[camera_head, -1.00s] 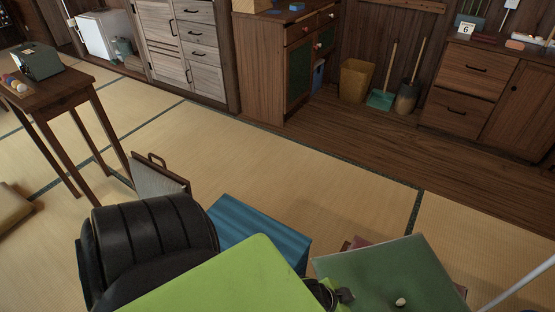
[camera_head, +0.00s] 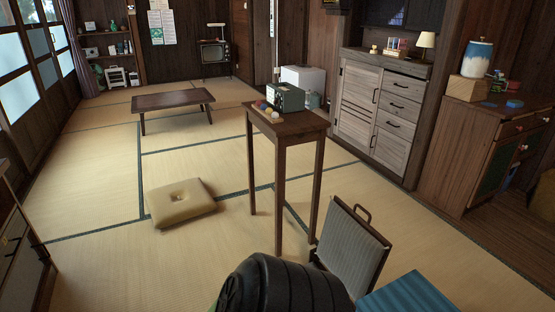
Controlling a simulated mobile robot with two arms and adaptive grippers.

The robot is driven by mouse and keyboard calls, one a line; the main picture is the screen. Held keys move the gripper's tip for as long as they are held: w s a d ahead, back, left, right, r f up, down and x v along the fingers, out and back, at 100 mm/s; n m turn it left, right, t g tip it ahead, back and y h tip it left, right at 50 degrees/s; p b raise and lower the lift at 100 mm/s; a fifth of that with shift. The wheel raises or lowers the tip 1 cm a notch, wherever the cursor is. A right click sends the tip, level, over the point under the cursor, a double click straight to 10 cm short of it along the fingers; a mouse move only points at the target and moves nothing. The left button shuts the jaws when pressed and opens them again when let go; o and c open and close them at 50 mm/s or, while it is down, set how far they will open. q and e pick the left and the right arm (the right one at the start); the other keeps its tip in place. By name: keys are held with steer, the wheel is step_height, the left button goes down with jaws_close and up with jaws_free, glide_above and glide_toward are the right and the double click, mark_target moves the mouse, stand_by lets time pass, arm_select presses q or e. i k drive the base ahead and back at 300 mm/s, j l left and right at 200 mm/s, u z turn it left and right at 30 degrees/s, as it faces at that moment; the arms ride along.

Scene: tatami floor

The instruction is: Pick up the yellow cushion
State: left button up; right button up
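The yellow cushion (camera_head: 180,202) lies flat on the tatami floor, left of the middle of the view. It is square, dull yellow, with a small tufted dip in its centre. Nothing touches or covers it, and it lies apart from the tall side table. Neither of my grippers shows in the head view.
A tall wooden side table (camera_head: 290,128) holds a grey-green device (camera_head: 285,97) and small balls. A folded floor chair (camera_head: 352,245), black ribbed object (camera_head: 285,287) and blue box (camera_head: 408,293) stand in front. A low table (camera_head: 173,98) is behind. Floor around the cushion is free.

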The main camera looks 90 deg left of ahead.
mark_target(179, 202)
steer(key=u, duration=1.7)
